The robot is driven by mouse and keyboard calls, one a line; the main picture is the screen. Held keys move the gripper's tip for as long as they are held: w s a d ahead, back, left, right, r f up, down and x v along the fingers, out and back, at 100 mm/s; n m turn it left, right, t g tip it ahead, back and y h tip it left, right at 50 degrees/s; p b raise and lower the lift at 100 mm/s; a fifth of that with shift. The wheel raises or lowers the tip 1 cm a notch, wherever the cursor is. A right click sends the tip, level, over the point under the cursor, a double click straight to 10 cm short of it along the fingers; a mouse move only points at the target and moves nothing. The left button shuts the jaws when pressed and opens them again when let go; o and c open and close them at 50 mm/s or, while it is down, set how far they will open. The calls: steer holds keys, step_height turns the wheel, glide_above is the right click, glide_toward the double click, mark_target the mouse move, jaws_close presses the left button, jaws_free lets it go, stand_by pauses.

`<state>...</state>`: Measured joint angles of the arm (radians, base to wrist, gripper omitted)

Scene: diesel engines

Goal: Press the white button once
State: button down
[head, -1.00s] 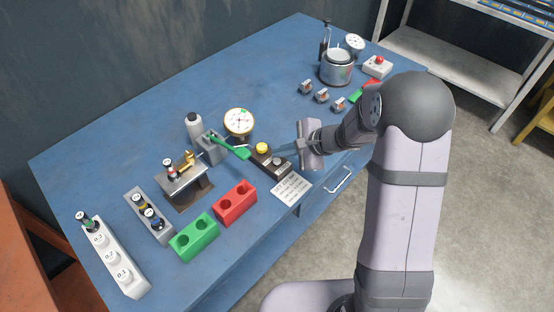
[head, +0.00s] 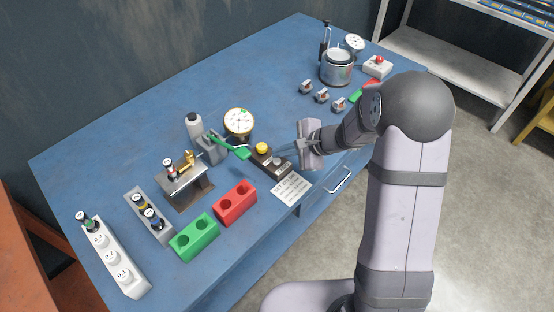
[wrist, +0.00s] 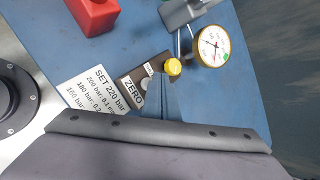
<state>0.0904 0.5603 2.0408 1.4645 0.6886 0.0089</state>
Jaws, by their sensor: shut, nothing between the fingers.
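A dark control box (head: 266,165) sits near the front edge of the blue table. It carries a yellow button (head: 262,148) and a pale, whitish button (head: 279,160). In the wrist view the box (wrist: 131,81) shows a ZERO label and the yellow button (wrist: 173,67); the pale button is mostly hidden by my fingers. My gripper (head: 276,151) is shut and empty, its fingers pointing at the box from the right. In the wrist view the fingertips (wrist: 161,76) overlap the box beside the yellow button. I cannot tell whether they touch the pale button.
A dial gauge (head: 239,121) and a green-handled lever (head: 236,150) stand just behind and left of the box. A printed card (head: 291,189) lies in front. A red block (head: 235,204) and a green block (head: 194,237) are to the left. The table's back middle is clear.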

mark_target(281, 165)
steer(key=shift+f+b, duration=1)
steer(key=shift+b, duration=0.3)
stand_by(0.9)
steer(key=shift+r, duration=0.2)
steer(key=shift+r+p, duration=0.7)
steer(key=shift+r, duration=0.1)
steer(key=shift+r, duration=0.1)
step_height(281, 165, up, 5)
steer(key=p, duration=0.3)
steer(key=shift+p, duration=0.3)
stand_by(0.8)
